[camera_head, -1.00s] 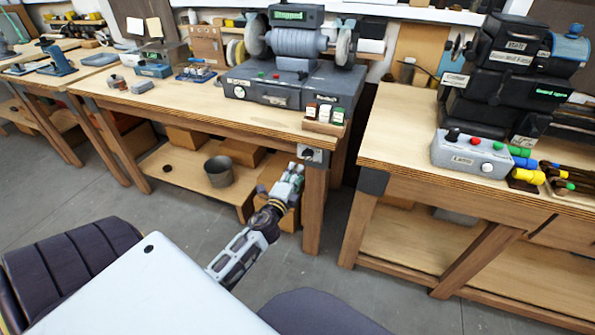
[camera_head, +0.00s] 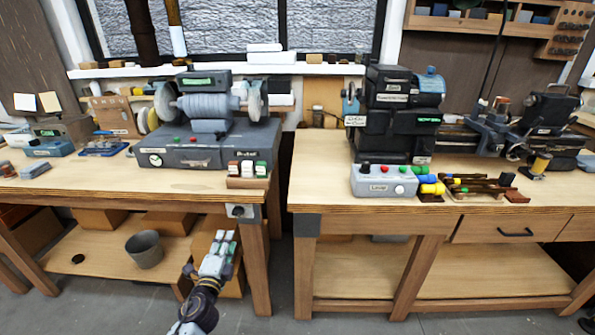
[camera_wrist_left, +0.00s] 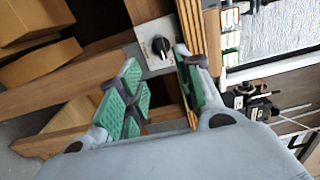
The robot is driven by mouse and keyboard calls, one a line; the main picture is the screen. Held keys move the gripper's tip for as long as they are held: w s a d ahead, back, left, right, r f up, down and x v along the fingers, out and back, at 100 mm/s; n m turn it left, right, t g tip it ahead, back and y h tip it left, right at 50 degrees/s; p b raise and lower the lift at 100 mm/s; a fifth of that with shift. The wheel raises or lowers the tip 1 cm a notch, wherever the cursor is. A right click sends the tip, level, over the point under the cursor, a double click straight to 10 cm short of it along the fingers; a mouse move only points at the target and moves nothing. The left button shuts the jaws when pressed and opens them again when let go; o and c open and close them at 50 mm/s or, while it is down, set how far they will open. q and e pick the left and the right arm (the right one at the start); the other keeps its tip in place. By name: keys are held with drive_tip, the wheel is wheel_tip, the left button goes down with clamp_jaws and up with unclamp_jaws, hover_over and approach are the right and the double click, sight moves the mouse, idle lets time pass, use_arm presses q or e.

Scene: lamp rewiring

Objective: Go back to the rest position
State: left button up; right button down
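My left gripper (camera_head: 222,243) is in front of the left workbench, just below its front right corner. In the left wrist view my left gripper (camera_wrist_left: 157,72) has its green-padded fingers apart, with nothing held between them. A small switch plate with a black knob (camera_head: 240,211) is fixed to the bench front above the gripper. In the left wrist view the switch plate (camera_wrist_left: 153,38) shows beyond the gap between the fingers; I see no contact. My right gripper is not recognisable in any view.
The left workbench (camera_head: 90,185) carries a grey grinder (camera_head: 205,148). The right workbench (camera_head: 310,170) carries a black machine (camera_head: 393,125) and a grey control box (camera_head: 384,181). A bucket (camera_head: 145,249) stands on the left lower shelf. A narrow gap separates the benches.

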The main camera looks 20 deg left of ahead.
use_arm(q)
drive_tip(key=shift+f, duration=0.1)
